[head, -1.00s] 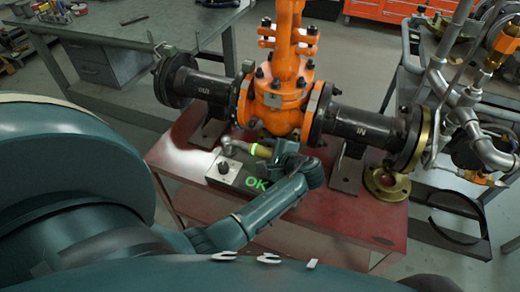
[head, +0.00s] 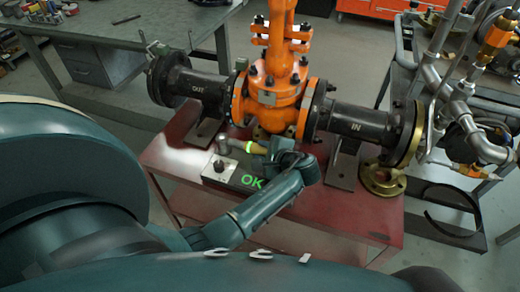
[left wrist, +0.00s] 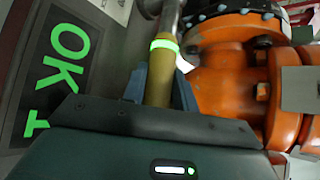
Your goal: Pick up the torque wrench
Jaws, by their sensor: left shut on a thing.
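The torque wrench (head: 257,149) has a yellow-brown grip with a glowing green band and a grey metal shaft and head. It lies over the tester box on the red cart, in front of the orange valve. My left gripper (head: 268,150) is shut around its grip. In the left wrist view the grip (left wrist: 159,82) sits between the two fingers (left wrist: 158,92), and the shaft runs away past the green band. Whether the wrench touches the box is unclear. My right gripper is out of view.
The tester box (head: 237,173) shows a green OK on its display. The orange gate valve (head: 275,88) with black flanged pipes stands close behind the wrench. A brass ring (head: 384,181) lies at the cart's right. The red cart's front top (head: 330,222) is clear.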

